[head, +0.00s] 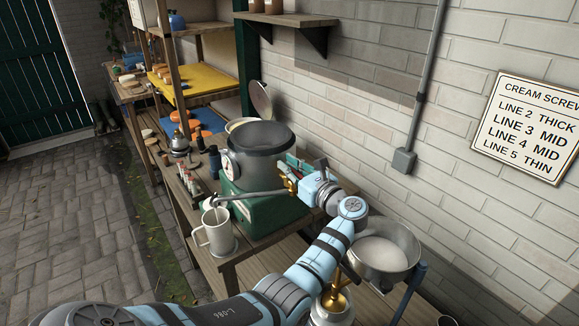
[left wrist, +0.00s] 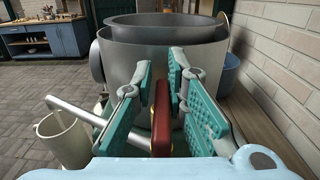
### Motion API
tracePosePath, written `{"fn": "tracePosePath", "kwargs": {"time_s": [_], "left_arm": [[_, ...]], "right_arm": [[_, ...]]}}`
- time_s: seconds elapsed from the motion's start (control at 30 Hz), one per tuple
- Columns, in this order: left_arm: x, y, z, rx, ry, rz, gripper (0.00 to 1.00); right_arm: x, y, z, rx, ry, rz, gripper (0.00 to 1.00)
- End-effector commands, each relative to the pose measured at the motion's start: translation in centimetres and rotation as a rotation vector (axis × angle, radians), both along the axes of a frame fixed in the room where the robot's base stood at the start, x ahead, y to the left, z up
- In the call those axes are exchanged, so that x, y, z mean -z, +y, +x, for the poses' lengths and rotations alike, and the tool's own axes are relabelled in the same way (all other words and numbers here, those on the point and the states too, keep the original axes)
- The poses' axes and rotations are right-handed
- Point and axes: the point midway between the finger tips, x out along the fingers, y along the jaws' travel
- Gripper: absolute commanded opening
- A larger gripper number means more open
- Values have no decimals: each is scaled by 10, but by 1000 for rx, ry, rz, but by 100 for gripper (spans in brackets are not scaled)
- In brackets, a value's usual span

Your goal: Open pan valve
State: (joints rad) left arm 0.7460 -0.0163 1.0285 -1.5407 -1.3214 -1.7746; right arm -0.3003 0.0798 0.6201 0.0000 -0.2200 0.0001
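A grey pan (head: 258,150) stands on a green base (head: 262,212) on the wooden bench; it also fills the top of the left wrist view (left wrist: 150,60). At its near side is a brass valve (head: 291,185). A red lever (left wrist: 161,118) stands upright in the left wrist view. My left gripper (head: 301,180) is at the valve, beside the pan. In the left wrist view its teal-padded fingers (left wrist: 162,82) stand apart on either side of the lever. I see no clear grip on it. The fingers partly hide the valve. My right gripper is not in view.
A pale jug (head: 215,232) stands under a long metal spout (head: 245,195) left of the valve. A metal bowl (head: 385,252) with white contents is close to my left forearm. A brick wall (head: 380,110) borders the right. Small bottles (head: 189,182) line the bench's left edge.

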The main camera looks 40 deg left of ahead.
Motion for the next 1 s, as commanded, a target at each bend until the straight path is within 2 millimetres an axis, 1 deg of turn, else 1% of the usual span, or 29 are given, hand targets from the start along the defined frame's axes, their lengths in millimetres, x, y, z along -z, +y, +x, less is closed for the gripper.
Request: {"fn": "tracePosePath", "kwargs": {"time_s": [0.03, 0.43, 0.53, 0.57, 0.67, 0.8, 0.9, 1.0], "left_arm": [[13, -2, -1, 4, 20, -19, 18], [8, 0, -1, 4, 11, -13, 18], [7, -6, -1, 5, 9, -12, 18], [7, -10, -2, 6, 9, -12, 18], [9, -31, -7, 8, 11, -16, 18], [10, -70, -17, 9, 14, -17, 18], [10, -94, -23, 8, 14, -18, 18], [10, -110, -27, 7, 17, -15, 18]], "right_arm": [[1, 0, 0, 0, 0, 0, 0], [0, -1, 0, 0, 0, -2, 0], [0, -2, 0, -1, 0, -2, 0], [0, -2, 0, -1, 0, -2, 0], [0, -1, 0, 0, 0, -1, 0], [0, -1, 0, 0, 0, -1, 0], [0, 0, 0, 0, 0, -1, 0], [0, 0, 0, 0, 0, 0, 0]]}}
